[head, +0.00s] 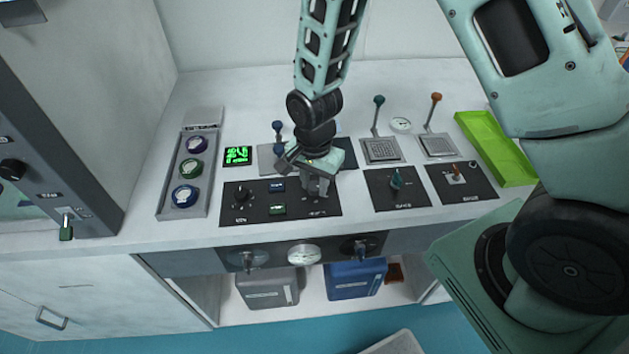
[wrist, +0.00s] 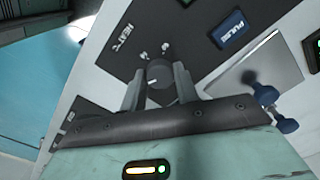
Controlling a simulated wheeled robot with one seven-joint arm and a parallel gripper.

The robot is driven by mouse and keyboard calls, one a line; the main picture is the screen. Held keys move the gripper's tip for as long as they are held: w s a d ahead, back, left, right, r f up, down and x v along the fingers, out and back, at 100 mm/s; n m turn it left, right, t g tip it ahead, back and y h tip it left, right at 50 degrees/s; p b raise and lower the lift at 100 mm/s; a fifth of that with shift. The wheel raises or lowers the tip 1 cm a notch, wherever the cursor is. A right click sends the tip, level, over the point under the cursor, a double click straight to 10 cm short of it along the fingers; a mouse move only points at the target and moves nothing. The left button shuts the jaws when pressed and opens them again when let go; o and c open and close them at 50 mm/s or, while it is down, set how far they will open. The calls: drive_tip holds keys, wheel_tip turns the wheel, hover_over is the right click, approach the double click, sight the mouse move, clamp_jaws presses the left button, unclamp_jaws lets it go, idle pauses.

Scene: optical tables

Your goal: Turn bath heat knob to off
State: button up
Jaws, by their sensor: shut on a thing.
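The heat knob (wrist: 157,72) is a small dark round knob with a white pointer mark. It stands on a black panel (wrist: 95,62) beside printed "HEAT °C" lettering in the wrist view. My gripper (wrist: 160,84) has one finger on each side of the knob and is shut on it. In the head view my gripper (head: 316,188) points down at the right part of the black panel (head: 262,198) and hides the knob. The pointer lies toward the gripper side in the wrist view; I cannot read an off mark.
A panel with a green toggle (head: 396,180) is to the right. A lime tray (head: 498,148) lies farther right.

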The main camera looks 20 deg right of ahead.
drive_tip(key=n, duration=0.6)
drive_tip(key=shift+n, duration=0.4)
drive_tip(key=n, duration=0.3)
drive_tip(key=shift+n, duration=0.4)
drive_tip(key=n, duration=0.3)
drive_tip(key=shift+r+n, duration=0.1)
drive_tip(key=shift+n, duration=0.2)
drive_tip(key=n, duration=0.4)
drive_tip(key=shift+n+p, duration=0.35)
drive_tip(key=shift+n, duration=1.85)
drive_tip(key=o, duration=1)
drive_tip(key=shift+c, duration=0.2)
